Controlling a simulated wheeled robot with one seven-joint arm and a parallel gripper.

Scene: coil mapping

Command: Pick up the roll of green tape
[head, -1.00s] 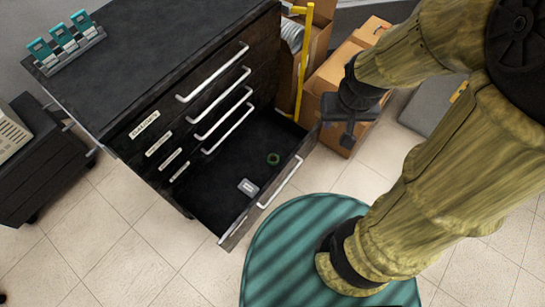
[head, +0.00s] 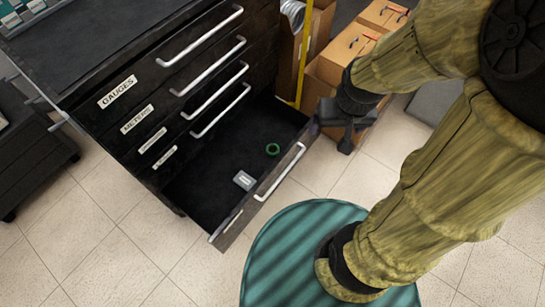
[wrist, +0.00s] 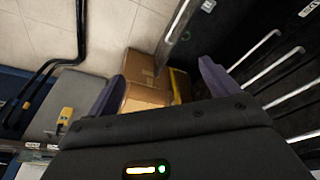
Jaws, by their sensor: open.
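The roll of green tape (head: 273,149) is a small green ring lying on the floor of the open bottom drawer (head: 215,190), near its right end. A small grey box with a pale label (head: 244,180) lies in the same drawer, left of and nearer than the tape. My gripper (head: 333,134) is to the right of the drawer, above its right end and apart from the tape. In the wrist view my gripper (wrist: 160,88) has its two fingers spread with nothing held between them. A small green spot, perhaps the tape (wrist: 186,36), shows at the drawer's edge.
The black cabinet (head: 120,45) rises behind the open drawer, with several closed drawers with silver handles above it. Cardboard boxes (head: 345,52) and a yellow post (head: 303,65) stand right of the cabinet.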

